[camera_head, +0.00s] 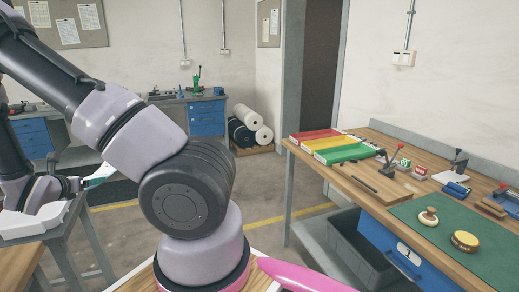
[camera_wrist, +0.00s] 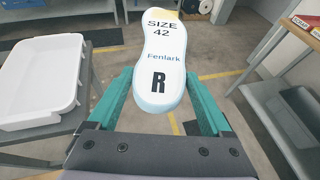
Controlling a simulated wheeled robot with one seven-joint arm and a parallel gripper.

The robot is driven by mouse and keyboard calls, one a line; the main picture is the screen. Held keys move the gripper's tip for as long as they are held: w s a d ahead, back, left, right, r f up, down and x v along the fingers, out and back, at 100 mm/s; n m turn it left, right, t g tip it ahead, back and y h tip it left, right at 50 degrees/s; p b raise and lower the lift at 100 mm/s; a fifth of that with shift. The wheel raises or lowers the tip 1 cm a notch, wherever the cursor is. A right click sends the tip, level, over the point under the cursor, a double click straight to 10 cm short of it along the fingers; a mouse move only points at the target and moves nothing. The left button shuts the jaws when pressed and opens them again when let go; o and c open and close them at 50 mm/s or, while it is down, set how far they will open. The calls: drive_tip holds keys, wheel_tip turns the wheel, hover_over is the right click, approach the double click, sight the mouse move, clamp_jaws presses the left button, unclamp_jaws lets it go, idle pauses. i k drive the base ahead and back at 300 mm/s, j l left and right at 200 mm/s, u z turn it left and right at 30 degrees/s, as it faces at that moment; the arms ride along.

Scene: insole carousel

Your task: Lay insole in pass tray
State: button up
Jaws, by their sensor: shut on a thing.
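My gripper (camera_wrist: 158,88) is shut on a white insole (camera_wrist: 163,55), one teal finger on each side of its heel end. The insole reads "SIZE 42", "Fenlark" and "R", and points away from the wrist, above the floor. In the head view the insole (camera_head: 100,174) shows at the left, partly hidden by my arm. Red (camera_head: 312,134), yellow (camera_head: 328,142) and green (camera_head: 345,153) flat trays lie side by side on the right bench. Their labels cannot be read in the head view, so I cannot tell which is the pass tray.
A white bin (camera_wrist: 40,80) stands on a table to the left; it also shows in the head view (camera_head: 38,221). The wooden bench (camera_head: 372,192) carries a green mat (camera_head: 470,262), stamps and small tools. A grey crate (camera_head: 355,248) sits under it. Floor lies between the tables.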

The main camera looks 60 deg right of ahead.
sight(348, 153)
drive_tip(key=i+l+z, duration=0.1)
drive_tip(key=l+z, duration=0.15)
drive_tip(key=z, duration=0.2)
drive_tip(key=i+l+z, duration=0.1)
drive_tip(key=z, duration=0.35)
drive_tip(key=i+l+z, duration=0.15)
drive_tip(key=z, duration=0.3)
drive_tip(key=i+l+z, duration=0.2)
drive_tip(key=z, duration=0.2)
drive_tip(key=i+z, duration=0.2)
drive_tip(key=z, duration=0.25)
drive_tip(key=i+z, duration=0.15)
drive_tip(key=z, duration=0.3)
